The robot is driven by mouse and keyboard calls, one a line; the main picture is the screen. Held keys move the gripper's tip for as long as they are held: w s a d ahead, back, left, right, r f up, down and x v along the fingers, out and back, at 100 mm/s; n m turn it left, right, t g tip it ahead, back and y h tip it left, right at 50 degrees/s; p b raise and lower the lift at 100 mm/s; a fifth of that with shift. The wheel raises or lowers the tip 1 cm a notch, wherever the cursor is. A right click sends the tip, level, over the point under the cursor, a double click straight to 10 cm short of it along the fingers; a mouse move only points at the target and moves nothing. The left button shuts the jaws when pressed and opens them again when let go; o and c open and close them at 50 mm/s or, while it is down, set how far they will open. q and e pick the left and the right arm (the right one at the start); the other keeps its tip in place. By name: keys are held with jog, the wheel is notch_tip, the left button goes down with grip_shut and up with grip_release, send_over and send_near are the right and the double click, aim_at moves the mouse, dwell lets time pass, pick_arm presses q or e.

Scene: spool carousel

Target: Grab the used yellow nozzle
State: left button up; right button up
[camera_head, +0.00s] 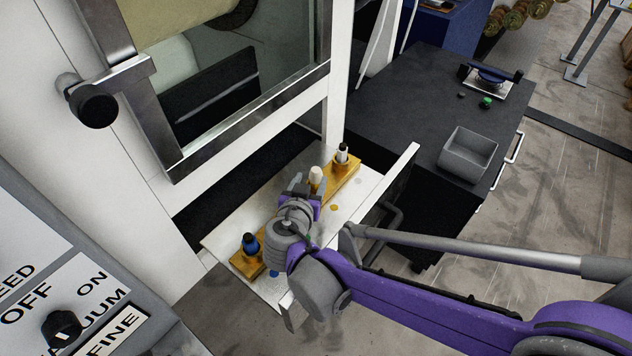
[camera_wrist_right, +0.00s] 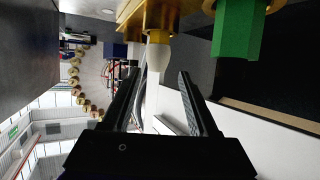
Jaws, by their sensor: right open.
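A yellow-brown rack (camera_head: 344,180) of nozzles stands on a white pull-out shelf. A cream-tipped nozzle (camera_head: 316,174) stands in it, just beyond my right gripper (camera_head: 300,188). In the right wrist view, this cream nozzle (camera_wrist_right: 158,52) has a yellow part at its base and lies just ahead of and between the fingertips of my open, empty gripper (camera_wrist_right: 157,78). I cannot tell whether the jaws reach around it. A green nozzle (camera_wrist_right: 238,32) is beside it; my wrist hides it in the head view. My left gripper is not in view.
A blue nozzle (camera_head: 250,243) is at the rack's near end and a black-and-white one (camera_head: 342,152) at its far end. The white shelf (camera_head: 352,205) bears coloured dots. The machine's framed door (camera_head: 250,110) rises behind. A dark bench (camera_head: 425,105) with a grey bin (camera_head: 468,153) stands right.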

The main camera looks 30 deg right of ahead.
aim_at(315, 173)
jog(key=x, duration=0.5)
jog(key=shift+w+d, duration=0.15)
jog(key=shift+d, duration=0.15)
grip_shut()
